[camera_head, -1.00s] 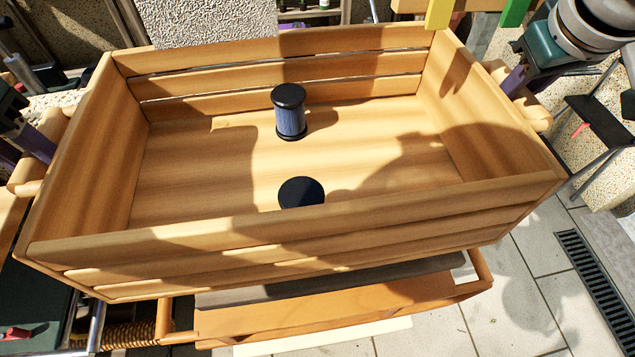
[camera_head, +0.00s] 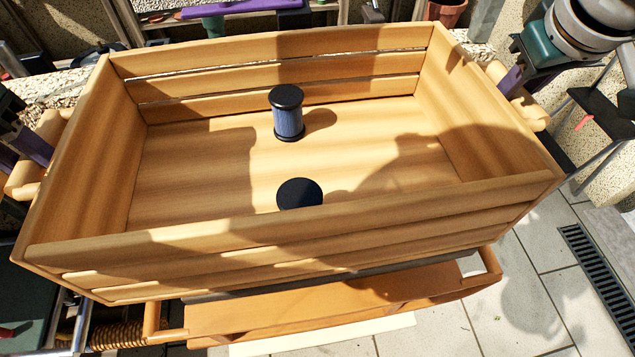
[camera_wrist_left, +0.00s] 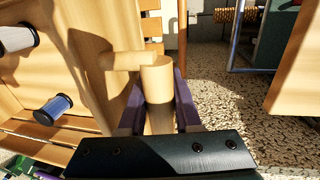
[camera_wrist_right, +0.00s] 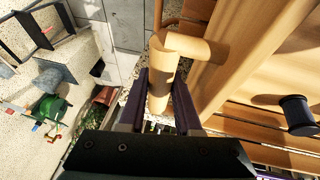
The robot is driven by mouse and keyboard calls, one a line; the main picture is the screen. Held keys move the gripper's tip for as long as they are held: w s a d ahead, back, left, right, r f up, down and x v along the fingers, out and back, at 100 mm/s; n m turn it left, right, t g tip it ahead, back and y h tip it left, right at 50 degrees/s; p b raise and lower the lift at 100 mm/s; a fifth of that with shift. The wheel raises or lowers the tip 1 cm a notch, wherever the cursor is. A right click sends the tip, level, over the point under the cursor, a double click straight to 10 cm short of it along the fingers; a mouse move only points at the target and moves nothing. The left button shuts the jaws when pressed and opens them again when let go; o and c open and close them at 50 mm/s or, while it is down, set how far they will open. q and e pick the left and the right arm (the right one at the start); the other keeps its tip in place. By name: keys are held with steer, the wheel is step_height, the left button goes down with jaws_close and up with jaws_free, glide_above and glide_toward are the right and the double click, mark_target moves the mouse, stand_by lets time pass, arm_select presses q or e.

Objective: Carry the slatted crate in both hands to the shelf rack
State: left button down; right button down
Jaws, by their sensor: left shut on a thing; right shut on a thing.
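The slatted wooden crate (camera_head: 290,257) fills the middle of the head view, held roughly level by its two end handles. My right gripper (camera_wrist_right: 160,92) is shut on the right handle in the same way. The shelf rack cannot be made out for certain; part of a metal frame with shelves (camera_head: 240,14) shows behind the crate.
An orange-brown wooden frame with a top board (camera_head: 330,305) lies below the crate's near side. A floor drain grate (camera_head: 600,265) is at the right. A terracotta pot (camera_head: 447,12) and a grey-legged stand (camera_head: 600,120) are beyond. Paved floor at lower right is clear.

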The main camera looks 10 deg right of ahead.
mark_target(20, 160)
arm_select(q)
steer(key=c, duration=1.1)
jaws_free()
steer(key=shift+f, duration=0.3)
arm_select(e)
steer(key=c, duration=1.1)
jaws_free()
steer(key=shift+f, duration=0.35)
arm_select(q)
steer(key=o, duration=0.5)
steer(key=shift+r, duration=0.1)
arm_select(e)
steer(key=o, duration=0.5)
steer(key=shift+r, duration=0.15)
arm_select(q)
steer(key=r, duration=0.2)
steer(key=a+r, duration=0.1)
steer(key=r, duration=0.4)
steer(key=shift+w+a+r, duration=0.1)
steer(key=shift+a+r, duration=0.2)
steer(key=shift+r, duration=0.1)
arm_select(e)
steer(key=shift+r, duration=0.2)
steer(key=v, duration=1.1)
steer(key=shift+s+r, duration=0.2)
steer(key=shift+r, duration=0.05)
steer(key=shift+a, duration=0.15)
